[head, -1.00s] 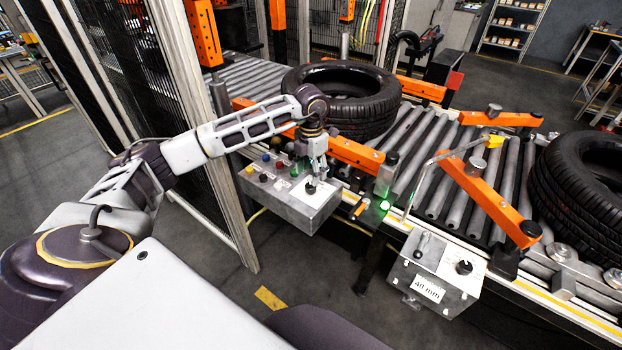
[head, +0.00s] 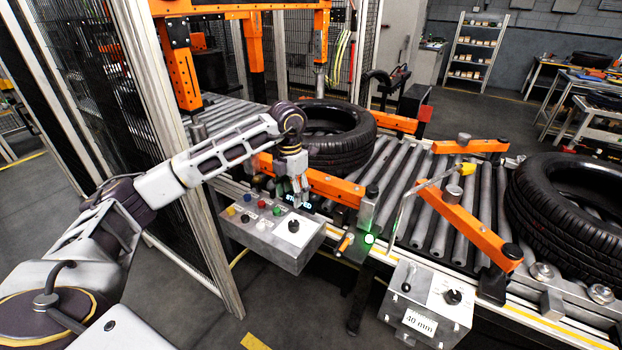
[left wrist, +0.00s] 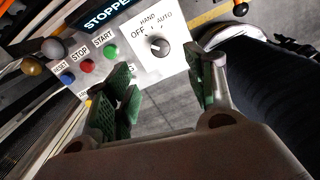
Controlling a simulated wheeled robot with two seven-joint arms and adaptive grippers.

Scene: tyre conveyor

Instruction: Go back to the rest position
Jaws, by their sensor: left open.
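My left gripper (head: 296,192) hangs above the back edge of a grey control box (head: 272,240) beside the conveyor. In the left wrist view its green-padded fingers (left wrist: 165,92) are apart with nothing between them. Past the fingertips, the box shows a black rotary knob (left wrist: 158,47) marked HAND, OFF and AUTO, and red, green and blue buttons. The knob (head: 294,226) stands clear of the gripper. A lit display beside it reads "STOPPE", its end cut off in the wrist view. My right gripper is in neither view.
A tyre (head: 338,135) lies on the roller conveyor (head: 445,210) behind my left gripper. Another tyre (head: 565,205) lies at the right. Orange guide arms (head: 468,226) cross the rollers. A second box (head: 424,308) is labelled 40 mm. A mesh fence with a post (head: 180,150) stands close to my left arm.

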